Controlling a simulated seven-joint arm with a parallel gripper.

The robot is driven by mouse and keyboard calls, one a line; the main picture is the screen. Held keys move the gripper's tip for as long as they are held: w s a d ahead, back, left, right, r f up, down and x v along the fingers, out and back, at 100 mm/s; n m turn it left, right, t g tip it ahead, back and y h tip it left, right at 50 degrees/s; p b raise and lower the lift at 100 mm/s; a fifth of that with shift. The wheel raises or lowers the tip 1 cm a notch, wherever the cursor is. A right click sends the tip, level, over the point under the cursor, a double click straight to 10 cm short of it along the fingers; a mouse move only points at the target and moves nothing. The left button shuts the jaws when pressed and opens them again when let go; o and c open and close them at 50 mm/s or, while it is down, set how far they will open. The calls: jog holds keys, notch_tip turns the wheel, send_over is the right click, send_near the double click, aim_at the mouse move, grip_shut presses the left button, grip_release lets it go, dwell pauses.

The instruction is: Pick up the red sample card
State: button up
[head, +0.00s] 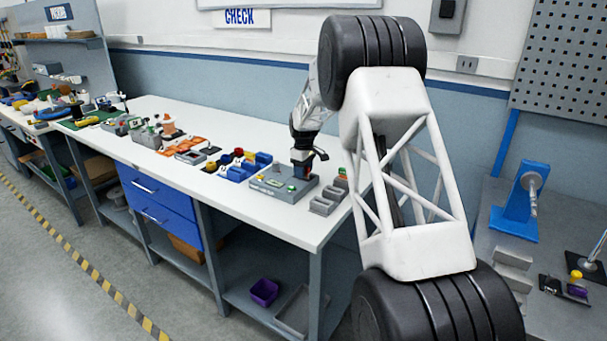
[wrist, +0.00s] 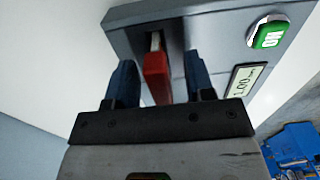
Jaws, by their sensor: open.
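In the head view my gripper (head: 302,170) is low over the grey box (head: 265,190) on the white bench. The card cannot be clearly made out there.
Blue, red and yellow parts (head: 240,165) stand on the bench left of the box. Grey blocks (head: 328,200) stand to its right, near the bench's end. A purple bin (head: 264,291) is on the lower shelf. The front strip of the white bench top (head: 205,190) is clear.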

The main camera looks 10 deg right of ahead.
jog(key=shift+f, duration=0.35)
dwell(0.3)
grip_shut()
